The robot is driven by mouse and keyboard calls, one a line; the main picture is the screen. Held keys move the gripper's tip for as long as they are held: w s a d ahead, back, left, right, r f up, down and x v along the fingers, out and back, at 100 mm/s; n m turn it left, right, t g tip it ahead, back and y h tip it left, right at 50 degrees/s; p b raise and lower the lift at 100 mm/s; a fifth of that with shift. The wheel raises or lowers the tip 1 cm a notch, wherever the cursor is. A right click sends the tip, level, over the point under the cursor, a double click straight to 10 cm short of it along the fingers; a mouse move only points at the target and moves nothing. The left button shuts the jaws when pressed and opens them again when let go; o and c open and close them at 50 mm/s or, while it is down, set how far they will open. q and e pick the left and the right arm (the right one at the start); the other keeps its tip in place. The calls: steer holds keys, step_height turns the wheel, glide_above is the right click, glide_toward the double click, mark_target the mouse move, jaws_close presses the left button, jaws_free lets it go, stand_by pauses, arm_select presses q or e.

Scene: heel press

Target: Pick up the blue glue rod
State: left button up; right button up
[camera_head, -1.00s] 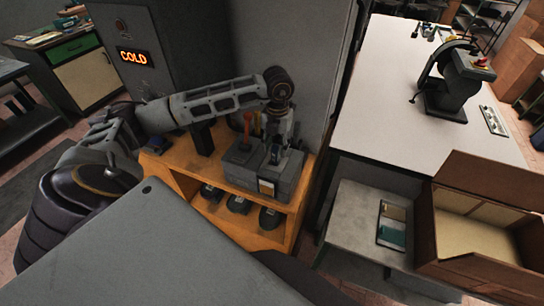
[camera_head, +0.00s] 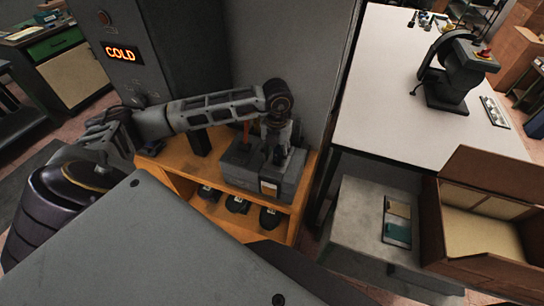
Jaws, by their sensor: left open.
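My left arm reaches in from the left, and my left gripper (camera_head: 277,152) points down at the grey holder box (camera_head: 243,172). The gripper is open, with its fingertips low at the top of the box. The box stands on an orange wooden shelf unit (camera_head: 180,166) and has a pale label on its front. I cannot make out the blue glue rod; the gripper and wrist cover part of the box top. My right gripper is not in view.
Several dark rounded items (camera_head: 237,204) sit on the lower shelf.

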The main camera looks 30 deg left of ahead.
arm_select(q)
steer(key=shift+f, duration=0.25)
steer(key=shift+d, duration=0.15)
steer(key=shift+s+d+r, duration=0.1)
steer(key=shift+d+r, duration=0.05)
steer(key=shift+d, duration=0.05)
steer(key=shift+a, duration=0.1)
steer(key=shift+c, duration=0.2)
steer(key=c, duration=0.5)
jaws_close()
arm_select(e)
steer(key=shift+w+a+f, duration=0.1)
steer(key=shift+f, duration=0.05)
